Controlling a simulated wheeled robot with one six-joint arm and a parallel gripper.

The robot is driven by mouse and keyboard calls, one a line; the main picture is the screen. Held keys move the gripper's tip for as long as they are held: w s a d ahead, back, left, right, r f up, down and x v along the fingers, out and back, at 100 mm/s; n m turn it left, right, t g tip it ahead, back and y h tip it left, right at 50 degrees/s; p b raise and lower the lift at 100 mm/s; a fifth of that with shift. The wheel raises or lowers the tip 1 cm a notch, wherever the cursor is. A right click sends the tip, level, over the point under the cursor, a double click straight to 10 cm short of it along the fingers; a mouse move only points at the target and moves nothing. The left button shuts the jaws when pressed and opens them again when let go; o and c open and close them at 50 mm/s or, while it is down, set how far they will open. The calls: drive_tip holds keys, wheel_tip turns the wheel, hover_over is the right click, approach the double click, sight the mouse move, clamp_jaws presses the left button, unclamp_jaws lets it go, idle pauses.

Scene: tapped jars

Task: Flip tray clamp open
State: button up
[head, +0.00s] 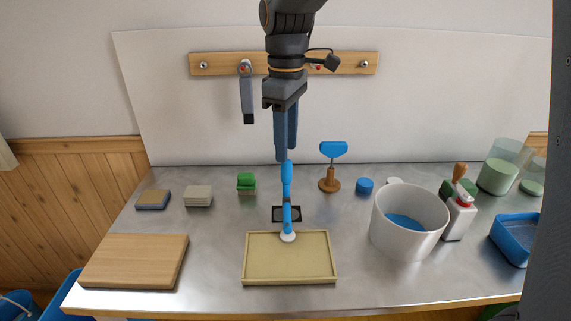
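The tray clamp (286,182) is blue, with a long handle standing upright and a short arm that ends in a white pad. The pad lies at the back edge of the shallow tan tray (248,262). The clamp rises from a dark base plate (278,214) behind the tray. My gripper (286,157) points straight down, with its fingertips at the top end of the handle. The two blue-grey fingers look close together and partly overlap. I cannot tell whether they touch the handle or enclose it.
A white bucket (393,236) with blue inside stands right of the tray. A wooden board (134,262) lies at left. A blue-topped wooden stand (331,174) is behind at right. Small blocks (198,196) line the back left.

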sight(287, 182)
wheel_tip(287, 182, down, 8)
drive_tip(key=shift+r+p, duration=0.25)
drive_tip(key=shift+p, duration=0.2)
clamp_jaws()
